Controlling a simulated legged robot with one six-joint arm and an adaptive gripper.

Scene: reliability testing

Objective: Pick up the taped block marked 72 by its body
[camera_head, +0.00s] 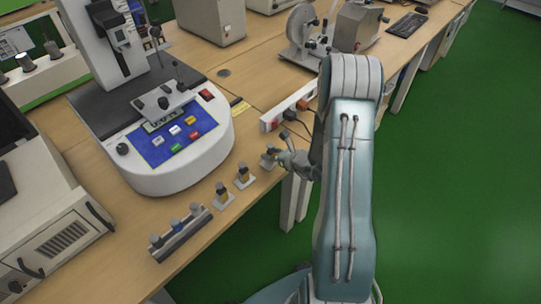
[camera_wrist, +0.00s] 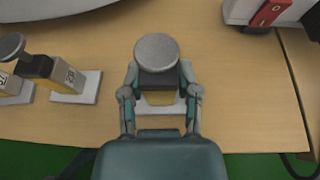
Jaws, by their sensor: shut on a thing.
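My gripper (camera_wrist: 160,92) has its two fingers closed on the sides of a block with a round grey top (camera_wrist: 156,52). Its dark neck and a yellow part show between the fingers, with a pale base plate below. No number on this block is readable. In the head view the held block (camera_head: 268,158) is near the table's front edge, with my gripper (camera_head: 281,157) at its right. Two similar blocks stand to its left, the nearer one (camera_head: 243,176) and the farther one (camera_head: 222,193).
A rack with several pegs (camera_head: 180,238) lies farther left along the edge. A testing machine (camera_head: 178,150) with a blue panel stands behind the blocks. A power strip (camera_head: 290,108) with a red switch lies to the right. Bare wood surrounds the held block's base.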

